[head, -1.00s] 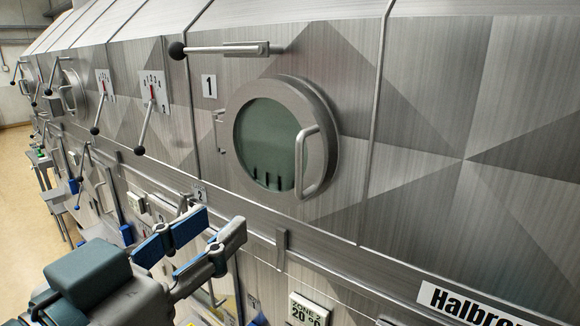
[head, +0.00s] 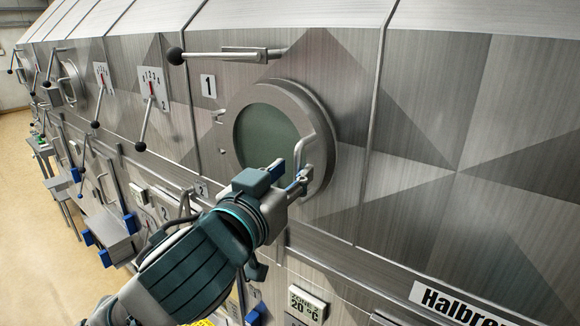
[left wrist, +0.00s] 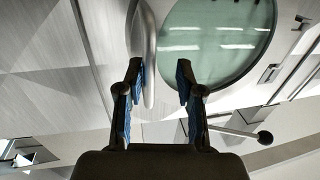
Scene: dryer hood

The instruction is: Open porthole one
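Porthole one (head: 257,126) is a round window in a steel ring, closed against the hood wall beside the number 1 label (head: 208,87). Its curved bar handle (head: 325,140) is on the ring's right side, with the lower part hidden by my gripper. My left gripper (head: 289,177) is at the handle's lower end. In the left wrist view, its two blue-padded fingers (left wrist: 162,82) stand apart, and the handle (left wrist: 149,50) runs between them, close to the left finger. The glass (left wrist: 215,40) is behind the right finger. My right gripper is not in view.
A black-knobbed lever (head: 225,55) is above the porthole, and another lever (head: 146,122) hangs to its left. A lower ledge and a zone 2 display (head: 306,304) are below. The wall right of the porthole is clear. Floor (head: 40,215) shows at left.

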